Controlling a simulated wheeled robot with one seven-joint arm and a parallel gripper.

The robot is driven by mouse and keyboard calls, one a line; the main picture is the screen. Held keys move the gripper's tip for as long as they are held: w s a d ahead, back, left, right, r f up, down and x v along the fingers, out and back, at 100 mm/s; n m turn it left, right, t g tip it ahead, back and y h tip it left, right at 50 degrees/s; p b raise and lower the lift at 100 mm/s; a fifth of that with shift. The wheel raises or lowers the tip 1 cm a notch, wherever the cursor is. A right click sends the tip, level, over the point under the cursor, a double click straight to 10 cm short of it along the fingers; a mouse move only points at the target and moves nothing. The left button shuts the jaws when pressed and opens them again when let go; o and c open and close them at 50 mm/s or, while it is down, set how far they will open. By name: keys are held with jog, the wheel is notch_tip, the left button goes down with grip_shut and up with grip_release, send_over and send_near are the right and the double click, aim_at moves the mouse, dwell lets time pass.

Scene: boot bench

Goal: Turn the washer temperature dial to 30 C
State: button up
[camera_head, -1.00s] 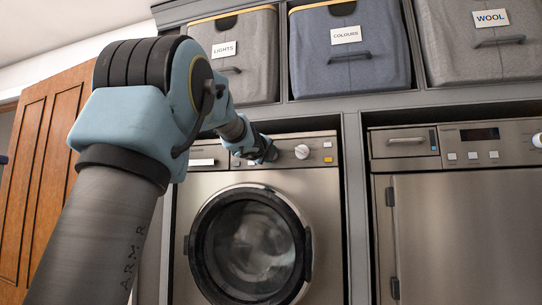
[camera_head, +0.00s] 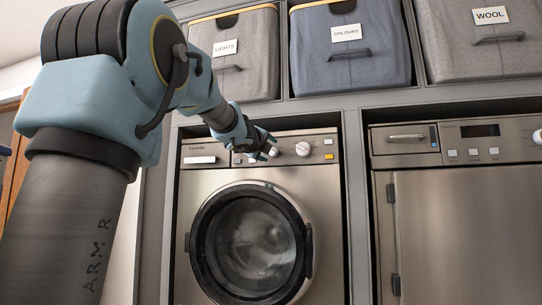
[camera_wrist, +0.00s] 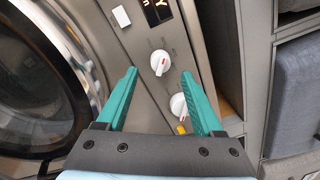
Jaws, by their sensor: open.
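The steel washer (camera_head: 204,176) has a control panel above its round door. Two white dials show in the wrist view: one with a red mark (camera_wrist: 160,62) and a second one (camera_wrist: 179,106) beside a yellow button. The second dial also shows in the head view (camera_head: 302,149), right of my gripper. I cannot read which dial is for temperature. My gripper (camera_wrist: 160,73) is open and empty, its teal fingers pointing at the panel. The red-marked dial appears between the fingertips; contact cannot be told. In the head view my gripper (camera_head: 270,147) partly covers the panel.
The washer's round door (camera_head: 250,243) is below the panel. Another steel appliance (camera_head: 470,230) stands to the right past a grey frame post. Fabric bins labelled LIGHTS (camera_head: 233,60), COLOURS (camera_head: 350,55) and WOOL (camera_head: 485,45) sit on the shelf above.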

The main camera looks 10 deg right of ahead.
jog(key=v, duration=0.6)
jog(key=shift+b, duration=0.35)
jog(key=shift+a+f, duration=0.1)
jog(key=s+a+f+n+g+y, duration=0.1)
jog(key=a+f+n+g+y, duration=0.15)
jog(key=a+f+n, duration=0.65)
jog(key=a+f+n+g+y, duration=0.1)
jog(key=f+n+g+y, duration=0.15)
jog(key=f, duration=1.15)
jog(key=s+a+f+n+g+y, duration=0.1)
jog(key=a+f+n+y, duration=0.3)
jog(key=f, duration=0.8)
jog(key=s+a+f+n+g, duration=0.3)
jog(key=s+f+n, duration=0.3)
jog(key=s+f, duration=0.4)
jog(key=s+a+f+n+g, duration=0.4)
jog(key=s+f+n, duration=0.3)
jog(key=s+f, duration=0.3)
jog(key=shift+s+a+g, duration=0.15)
jog(key=shift+s+g, duration=0.55)
